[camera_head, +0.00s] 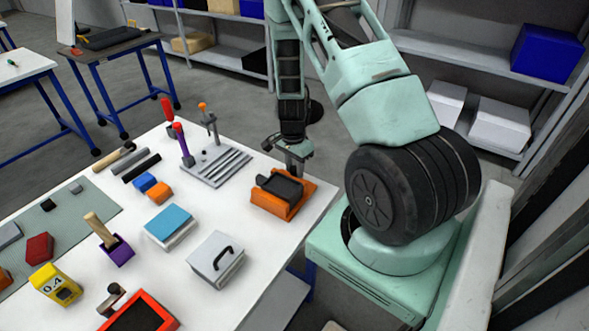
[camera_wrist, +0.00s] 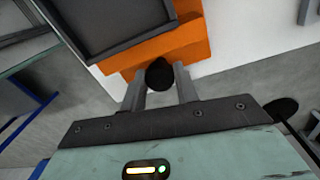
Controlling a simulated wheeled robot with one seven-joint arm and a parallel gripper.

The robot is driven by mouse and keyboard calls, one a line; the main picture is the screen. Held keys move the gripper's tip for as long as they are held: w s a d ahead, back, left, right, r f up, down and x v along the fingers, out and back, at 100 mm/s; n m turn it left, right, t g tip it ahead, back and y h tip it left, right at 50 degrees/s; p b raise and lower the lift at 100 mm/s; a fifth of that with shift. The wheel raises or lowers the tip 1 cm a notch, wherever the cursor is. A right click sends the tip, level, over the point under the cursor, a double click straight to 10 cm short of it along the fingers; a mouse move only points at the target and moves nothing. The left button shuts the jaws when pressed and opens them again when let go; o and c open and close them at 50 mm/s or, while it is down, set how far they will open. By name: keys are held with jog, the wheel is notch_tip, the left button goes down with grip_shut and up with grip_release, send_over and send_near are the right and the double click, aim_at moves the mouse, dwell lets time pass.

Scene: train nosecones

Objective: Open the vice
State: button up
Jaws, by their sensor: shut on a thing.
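The vice (camera_head: 281,197) is an orange block with a dark grey jaw part on top. It sits at the right edge of the white table (camera_head: 262,240). In the wrist view its orange body (camera_wrist: 190,45) and dark grey top (camera_wrist: 110,20) fill the upper middle. A round black knob (camera_wrist: 159,75) sticks out from the vice's near side. My gripper (camera_wrist: 160,72) is shut on this knob, one finger on each side. In the head view my gripper (camera_head: 291,160) is at the vice's far end, and the knob cannot be made out there.
A grey slotted plate (camera_head: 217,168) with upright tools stands left of the vice. A white box with a black handle (camera_head: 215,260) and a blue-topped box (camera_head: 168,226) lie nearer. Shelves (camera_head: 480,60) line the back. Floor shows beyond the table's edge.

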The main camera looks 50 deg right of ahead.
jog(key=n+b, duration=0.1)
jog(key=n, duration=0.2)
jog(key=shift+f+n+b, duration=0.1)
jog(key=shift+n+b, duration=0.2)
jog(key=shift+b, duration=0.05)
jog(key=shift+n+b, duration=0.7)
jog(key=shift+n, duration=1.1)
jog(key=shift+s, duration=0.1)
jog(key=o, duration=1)
jog(key=shift+c, duration=0.2)
jog(key=shift+a, duration=0.1)
